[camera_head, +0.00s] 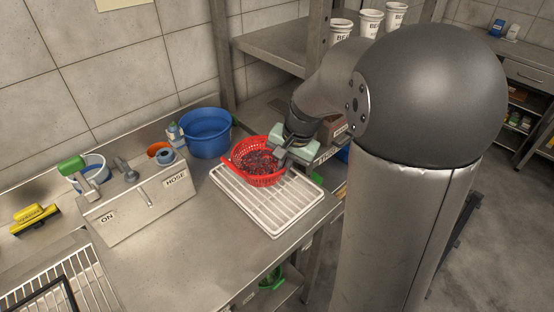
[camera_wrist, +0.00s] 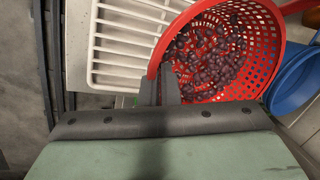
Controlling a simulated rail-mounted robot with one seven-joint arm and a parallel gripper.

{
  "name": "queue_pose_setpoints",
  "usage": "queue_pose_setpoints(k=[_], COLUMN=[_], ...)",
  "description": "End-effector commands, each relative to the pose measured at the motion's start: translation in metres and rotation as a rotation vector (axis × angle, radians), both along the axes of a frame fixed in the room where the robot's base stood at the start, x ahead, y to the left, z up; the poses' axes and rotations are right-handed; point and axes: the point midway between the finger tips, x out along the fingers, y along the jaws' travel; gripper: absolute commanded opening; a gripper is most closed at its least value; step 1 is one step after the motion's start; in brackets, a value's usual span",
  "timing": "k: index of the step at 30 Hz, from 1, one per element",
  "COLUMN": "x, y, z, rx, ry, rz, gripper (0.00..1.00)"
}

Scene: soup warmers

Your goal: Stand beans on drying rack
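The beans (camera_head: 258,162) are dark red and lie inside a red perforated basket (camera_head: 267,180). In the wrist view the beans (camera_wrist: 205,55) fill the bottom of the basket (camera_wrist: 262,50). The drying rack (camera_head: 283,215) is a white slatted rack on the metal counter; it also shows in the wrist view (camera_wrist: 118,50). The basket is over the back end of the rack; I cannot tell whether it touches the slats. My gripper (camera_head: 280,155) is at the basket's right rim. In the wrist view its fingers (camera_wrist: 160,90) are close together at the rim and appear to pinch it.
A blue tub (camera_head: 207,135) stands close behind the basket. A metal box marked ON and HOSE (camera_head: 140,207) is to the left. A shelf post (camera_head: 221,55) rises behind. The front part of the rack is bare, with open counter to its left.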

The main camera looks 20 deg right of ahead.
Motion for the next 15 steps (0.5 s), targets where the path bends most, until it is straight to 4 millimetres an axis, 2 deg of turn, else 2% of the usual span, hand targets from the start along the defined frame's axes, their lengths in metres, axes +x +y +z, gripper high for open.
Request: queue_pose_setpoints(k=[7,12,15], x=[0.011,0.011,0.011], y=[-0.006,-0.006,-0.006], z=[-0.014,-0.039,-0.045], rx=[0.001,0.001,0.001], ry=[0.0,0.001,-0.002], rz=[-0.001,-0.001,-0.001], gripper=[0.0,0.0,0.0])
